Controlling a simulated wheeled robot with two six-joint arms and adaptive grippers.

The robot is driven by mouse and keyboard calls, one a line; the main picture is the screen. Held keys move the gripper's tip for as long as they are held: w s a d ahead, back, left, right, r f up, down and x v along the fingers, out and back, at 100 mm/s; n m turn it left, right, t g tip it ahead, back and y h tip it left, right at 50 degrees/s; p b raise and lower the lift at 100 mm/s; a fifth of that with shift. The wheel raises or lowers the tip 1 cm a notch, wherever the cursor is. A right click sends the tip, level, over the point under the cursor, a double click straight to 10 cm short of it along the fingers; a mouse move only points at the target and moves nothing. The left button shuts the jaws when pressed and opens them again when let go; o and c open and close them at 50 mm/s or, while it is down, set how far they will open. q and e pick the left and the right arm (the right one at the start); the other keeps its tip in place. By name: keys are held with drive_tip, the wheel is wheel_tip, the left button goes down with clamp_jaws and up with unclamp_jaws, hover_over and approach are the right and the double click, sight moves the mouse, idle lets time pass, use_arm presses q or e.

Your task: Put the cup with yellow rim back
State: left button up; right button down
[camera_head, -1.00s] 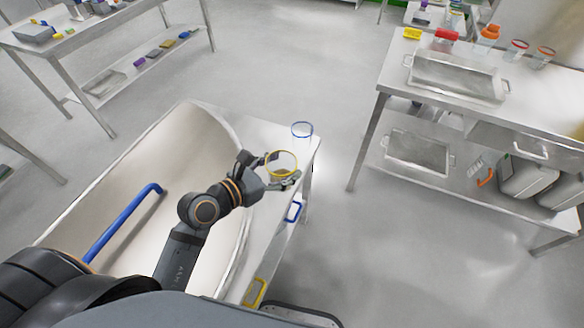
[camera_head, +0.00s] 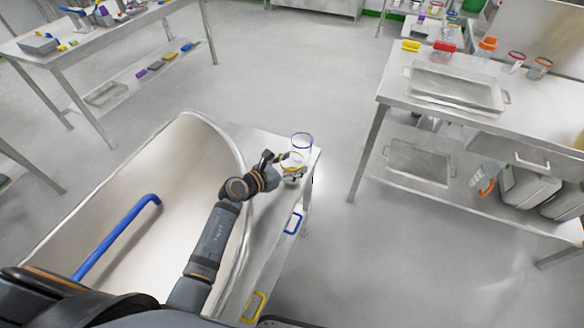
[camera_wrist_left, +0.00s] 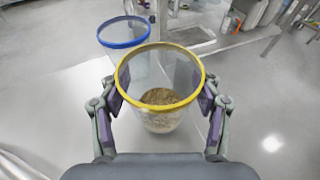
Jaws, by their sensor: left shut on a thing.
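The clear cup with the yellow rim (camera_head: 292,163) is upright between the fingers of my left gripper (camera_head: 284,172). In the left wrist view the cup (camera_wrist_left: 160,82) has brown granules at its bottom, and the gripper's purple pads (camera_wrist_left: 160,101) press its sides. It is at the far end of the narrow white counter (camera_head: 268,205). A clear cup with a blue rim (camera_head: 302,142) stands just beyond it; it also shows in the left wrist view (camera_wrist_left: 123,36). I cannot tell whether the yellow-rimmed cup's base touches the counter. My right gripper is out of view.
A large white basin (camera_head: 190,150) with a blue bar (camera_head: 115,238) adjoins the counter on the left. Blue (camera_head: 293,222) and yellow (camera_head: 255,306) handles are on the counter's right side. A steel table (camera_head: 400,95) with a tray and several containers stands to the right, across open floor.

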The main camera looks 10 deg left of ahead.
use_arm(q)
drive_tip(key=shift+f, duration=0.65)
drive_tip(key=shift+f, duration=0.1)
drive_tip(key=o, duration=1)
drive_tip(key=shift+o, duration=0.2)
drive_tip(key=shift+r, duration=0.25)
drive_tip(key=v, duration=1.2)
drive_tip(key=shift+b, duration=0.3)
drive_tip(key=shift+f, duration=0.15)
